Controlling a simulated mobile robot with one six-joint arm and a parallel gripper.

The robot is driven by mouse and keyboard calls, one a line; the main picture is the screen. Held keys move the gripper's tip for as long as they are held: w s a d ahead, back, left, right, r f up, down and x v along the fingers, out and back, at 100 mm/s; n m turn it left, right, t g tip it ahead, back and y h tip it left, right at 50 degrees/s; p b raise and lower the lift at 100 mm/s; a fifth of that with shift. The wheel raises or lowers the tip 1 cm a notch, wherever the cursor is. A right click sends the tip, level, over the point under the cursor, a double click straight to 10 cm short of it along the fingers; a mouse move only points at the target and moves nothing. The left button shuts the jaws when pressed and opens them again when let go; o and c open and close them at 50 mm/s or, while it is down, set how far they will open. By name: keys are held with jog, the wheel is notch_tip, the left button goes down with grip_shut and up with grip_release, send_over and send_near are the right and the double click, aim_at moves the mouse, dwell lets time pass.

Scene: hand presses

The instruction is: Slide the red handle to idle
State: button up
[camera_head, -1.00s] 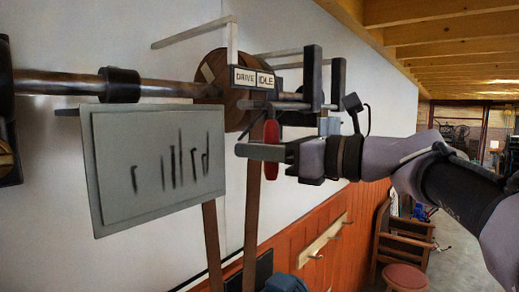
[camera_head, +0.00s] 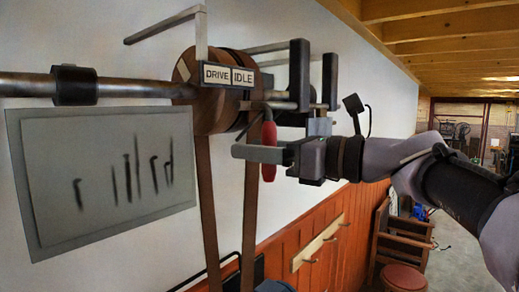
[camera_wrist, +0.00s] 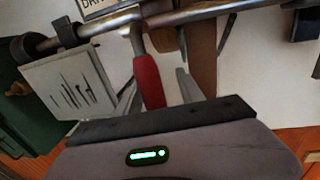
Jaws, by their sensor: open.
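The red handle (camera_head: 269,172) hangs below the shaft on a bent rod, right of the sign's IDLE half. The sign (camera_head: 229,75) reads DRIVE on the left and IDLE on the right. My gripper (camera_head: 250,153) is open at the handle's height, and its near grey finger crosses in front of the handle's middle. In the wrist view the red handle (camera_wrist: 149,80) stands between the two spread fingers, slightly tilted. Whether a finger touches it I cannot tell.
A grey panel with dark marks (camera_head: 110,175) hangs at the left. The shaft (camera_head: 28,85) and a brown pulley (camera_head: 203,120) with belts lie behind. Dark upright bars (camera_head: 299,75) stand just above my gripper. A wooden chair (camera_head: 403,245) is at the lower right.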

jog(key=shift+s+a, duration=0.15)
jog(key=b+v, duration=0.4)
jog(key=v, duration=1.3)
jog(key=shift+d, duration=0.25)
